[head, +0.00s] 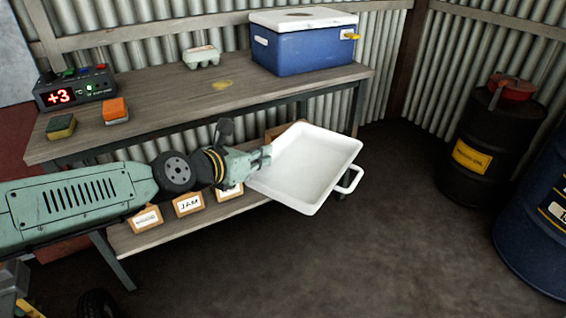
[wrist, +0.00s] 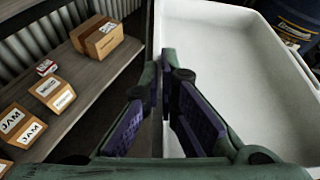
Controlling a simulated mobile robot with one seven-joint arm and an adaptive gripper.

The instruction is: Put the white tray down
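The white tray (head: 315,165) is a shallow rectangular pan with a loop handle at its right end. It is empty and hangs tilted in the air, in front of the bench's right end. My gripper (head: 264,158) is shut on its left side. In the wrist view the fingers of my gripper (wrist: 163,75) close together at the near left edge of the tray (wrist: 235,65). The exact part they grip is hidden by the fingers.
The bench top (head: 215,100) holds a blue cooler (head: 305,42), an egg carton (head: 201,57), a display box (head: 75,90) and two sponges, with free room at middle and right. The lower shelf (head: 160,235) holds labelled boxes. A black drum (head: 488,140) and blue barrel (head: 540,225) stand right.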

